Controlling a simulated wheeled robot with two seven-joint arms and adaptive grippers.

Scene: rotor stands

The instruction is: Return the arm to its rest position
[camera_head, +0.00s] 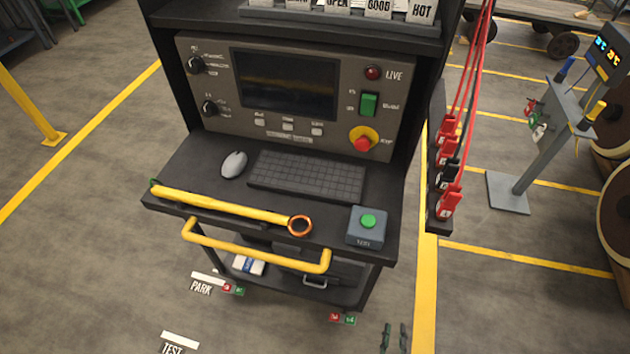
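My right gripper (394,338) shows at the bottom edge, right of the middle. Only its two dark fingertips are in view. They stand apart with bare floor between them, so it is open and empty. It appears in front of the test cart (385,215) and apart from it. My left gripper is not in view. The rest of both arms is out of the picture.
The cart carries a control panel (205,85), keyboard (306,175), mouse (234,164), yellow rod (220,205) with an orange ring and green-button box (366,228). Its yellow handle (255,249) juts forward. Red-clipped cables (446,150) hang right. A grey stand (545,150) is farther right.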

